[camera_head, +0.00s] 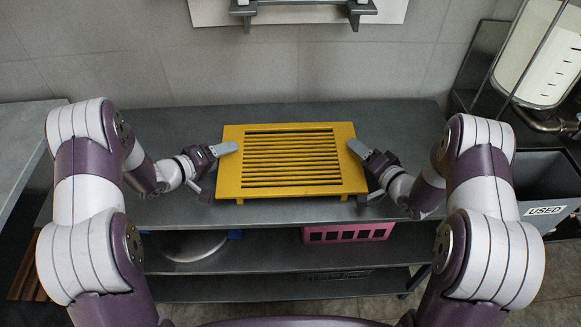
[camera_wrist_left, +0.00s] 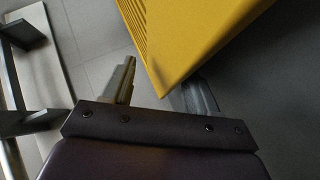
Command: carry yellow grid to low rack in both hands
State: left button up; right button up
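The yellow grid (camera_head: 232,178), a slatted panel on short legs, stands level on the grey top shelf of the rack (camera_head: 420,125). My left gripper (camera_head: 217,168) is at its left edge and my right gripper (camera_head: 358,172) at its right edge. Both grippers have their fingers spread, with one finger showing near the grid's upper side edge and the other lower and nearer. In the left wrist view, a corner of the grid (camera_wrist_left: 185,45) reaches between the spread fingers, with a visible gap beside one finger. Whether the right fingers touch the grid is unclear.
Lower shelves hold a pink crate (camera_head: 348,232) and a round metal lid-like object (camera_head: 195,246). A grey bin marked USED (camera_head: 545,210) stands at right below a tank (camera_head: 540,60). A wall bracket (camera_head: 300,10) hangs behind. The top shelf is clear around the grid.

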pick_arm(q)
jog(key=shift+s+a, duration=0.1)
jog(key=shift+a, duration=0.15)
pick_arm(e)
jog(key=shift+f, duration=0.1)
pick_arm(q)
jog(key=v, duration=0.7)
jog(key=shift+s+r, duration=0.15)
jog(key=shift+s, duration=0.05)
jog(key=shift+a, duration=0.1)
pick_arm(e)
jog(key=v, duration=1.2)
